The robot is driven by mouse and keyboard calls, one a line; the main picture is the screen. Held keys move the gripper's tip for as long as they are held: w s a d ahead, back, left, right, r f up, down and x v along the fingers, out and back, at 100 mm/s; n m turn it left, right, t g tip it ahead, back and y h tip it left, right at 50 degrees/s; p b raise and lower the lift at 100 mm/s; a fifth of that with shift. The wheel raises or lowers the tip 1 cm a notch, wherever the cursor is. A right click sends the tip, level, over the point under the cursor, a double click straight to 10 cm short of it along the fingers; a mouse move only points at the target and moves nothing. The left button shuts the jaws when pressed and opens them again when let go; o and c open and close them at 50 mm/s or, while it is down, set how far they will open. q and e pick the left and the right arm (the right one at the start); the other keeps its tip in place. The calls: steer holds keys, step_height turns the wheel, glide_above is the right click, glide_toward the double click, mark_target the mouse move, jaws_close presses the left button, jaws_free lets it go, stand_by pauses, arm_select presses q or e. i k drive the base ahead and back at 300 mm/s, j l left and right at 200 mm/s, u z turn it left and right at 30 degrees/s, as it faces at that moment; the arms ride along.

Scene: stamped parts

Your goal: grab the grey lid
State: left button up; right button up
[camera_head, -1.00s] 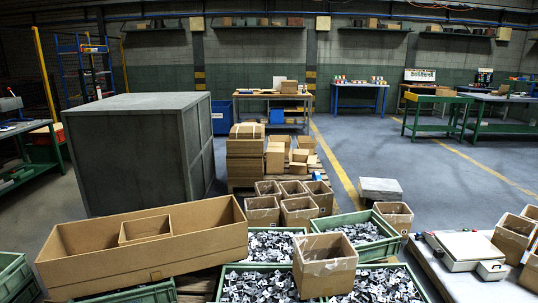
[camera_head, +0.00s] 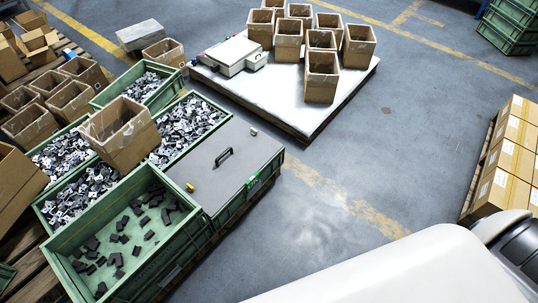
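The grey lid (camera_head: 217,163) is a flat panel with a black handle (camera_head: 223,157) in its middle. It lies on top of a green crate (camera_head: 247,187), to the right of the open parts crates. A small yellow item (camera_head: 190,187) sits near its left edge and a small light piece near its far edge. Neither gripper is in view; only a white part of my own body shows at the lower right.
Green crates with stamped parts (camera_head: 187,124) stand left, one carrying an open cardboard box (camera_head: 120,133). A low white platform (camera_head: 286,88) holds boxes and a scale (camera_head: 233,55). Stacked cartons (camera_head: 510,155) stand right. The floor between is clear.

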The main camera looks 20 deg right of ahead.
mark_target(217, 169)
steer(key=z, duration=0.25)
steer(key=u, duration=0.25)
steer(key=i+l+u, duration=0.4)
steer(key=l+u, duration=0.15)
steer(key=i+l+u, duration=0.25)
steer(key=l, duration=0.2)
steer(key=i+l, duration=0.1)
steer(key=l, duration=0.25)
steer(key=i+l, duration=0.15)
steer(key=l, duration=0.25)
steer(key=i+l+u, duration=0.1)
steer(key=l, duration=0.25)
steer(key=i+l, duration=0.1)
steer(key=l, duration=0.3)
steer(key=i+l, duration=0.1)
steer(key=l, duration=0.3)
steer(key=i+j+u, duration=0.05)
